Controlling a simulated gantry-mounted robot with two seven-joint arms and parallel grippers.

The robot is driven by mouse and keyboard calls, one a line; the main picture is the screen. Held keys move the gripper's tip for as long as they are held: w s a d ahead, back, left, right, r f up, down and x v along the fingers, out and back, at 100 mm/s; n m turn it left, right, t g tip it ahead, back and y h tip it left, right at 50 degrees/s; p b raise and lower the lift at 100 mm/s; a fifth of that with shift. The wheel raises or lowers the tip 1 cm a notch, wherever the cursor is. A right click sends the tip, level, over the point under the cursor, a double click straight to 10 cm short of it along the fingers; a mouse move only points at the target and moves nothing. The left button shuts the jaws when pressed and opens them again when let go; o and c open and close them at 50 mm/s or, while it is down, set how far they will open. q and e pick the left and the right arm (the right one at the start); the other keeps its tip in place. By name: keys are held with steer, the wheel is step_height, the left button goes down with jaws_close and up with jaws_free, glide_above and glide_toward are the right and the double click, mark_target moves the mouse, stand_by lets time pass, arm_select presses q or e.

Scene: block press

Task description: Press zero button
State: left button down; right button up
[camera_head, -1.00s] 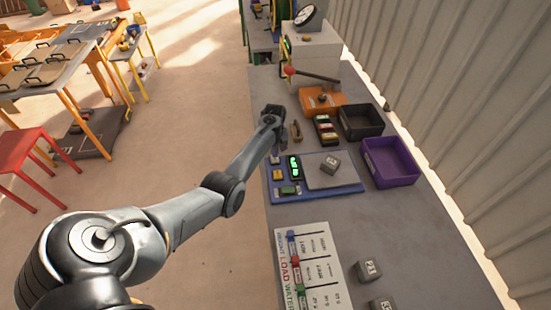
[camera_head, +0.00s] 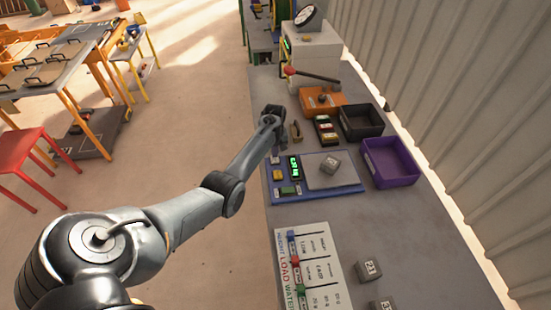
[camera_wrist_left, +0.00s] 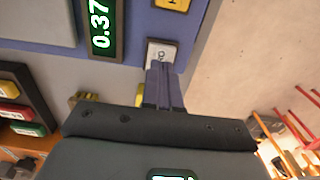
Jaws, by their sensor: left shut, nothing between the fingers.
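The scale has a blue base (camera_head: 318,192) with a grey weighing plate (camera_head: 345,177), and a grey block (camera_head: 330,164) rests on the plate. Its green-lit display (camera_head: 294,167) reads about 0.37 in the left wrist view (camera_wrist_left: 101,27). The pale zero button (camera_wrist_left: 162,51) is at the base's corner, beside the display. A yellow button (camera_head: 278,175) and a green button (camera_head: 289,190) are nearby. My left gripper (camera_wrist_left: 160,68) is shut and empty, its fingertips at the zero button's near edge and partly covering it. I cannot tell whether they touch it. My right gripper is out of view.
A rack of coloured blocks (camera_head: 325,129) is close by. A printed sheet (camera_head: 312,268) and loose blocks (camera_head: 369,270) lie nearer.

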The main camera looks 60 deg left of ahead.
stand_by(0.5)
arm_select(q)
steer(key=shift+f+b, duration=0.35)
steer(key=shift+f, duration=0.2)
steer(key=shift+f+b, duration=0.3)
steer(key=shift+f, duration=0.2)
stand_by(0.6)
step_height(320, 180, up, 6)
steer(key=p, duration=0.6)
steer(key=shift+f, duration=0.15)
stand_by(0.4)
steer(key=shift+f, duration=0.1)
